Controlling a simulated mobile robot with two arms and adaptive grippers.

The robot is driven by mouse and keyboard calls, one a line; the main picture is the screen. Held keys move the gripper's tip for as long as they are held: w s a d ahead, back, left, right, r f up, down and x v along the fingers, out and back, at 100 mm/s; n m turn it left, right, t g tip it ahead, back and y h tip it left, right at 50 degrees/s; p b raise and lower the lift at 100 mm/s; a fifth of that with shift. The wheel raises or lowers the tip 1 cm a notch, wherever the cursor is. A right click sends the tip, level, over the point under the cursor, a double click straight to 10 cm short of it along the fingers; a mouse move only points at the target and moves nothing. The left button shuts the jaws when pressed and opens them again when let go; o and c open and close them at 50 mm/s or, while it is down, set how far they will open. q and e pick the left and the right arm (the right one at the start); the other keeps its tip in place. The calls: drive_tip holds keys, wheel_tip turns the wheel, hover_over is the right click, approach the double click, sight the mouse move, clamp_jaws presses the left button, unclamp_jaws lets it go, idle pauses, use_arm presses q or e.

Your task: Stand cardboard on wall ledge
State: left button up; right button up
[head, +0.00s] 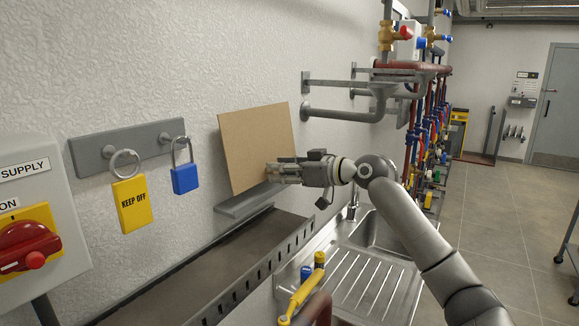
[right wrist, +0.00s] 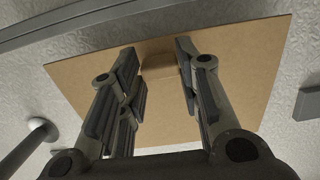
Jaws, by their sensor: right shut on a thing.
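The cardboard (head: 255,143) is a flat tan panel in front of the textured wall, slightly tilted in the picture. Its lower edge is at the small grey wall ledge (head: 240,202); I cannot tell whether it touches. My right gripper (head: 278,172) is shut on a small tan block on the cardboard's face, near its lower right side. In the right wrist view the cardboard (right wrist: 225,75) fills the middle, with the gripper's fingers (right wrist: 158,68) either side of the block. A grey bar, seemingly the ledge (right wrist: 80,25), runs along the top there. My left gripper is not in view.
A grey rack (head: 130,143) left of the cardboard holds a yellow KEEP OFF tag (head: 132,203) and a blue padlock (head: 185,179). A dark shelf (head: 220,262) runs below the ledge. A steel sink (head: 365,265) and grey pipes (head: 345,113) are to the right.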

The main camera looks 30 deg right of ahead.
drive_tip(key=f+b, duration=0.2)
drive_tip(key=f, duration=0.1)
drive_tip(key=shift+w+a, duration=0.2)
drive_tip(key=shift+w, duration=0.2)
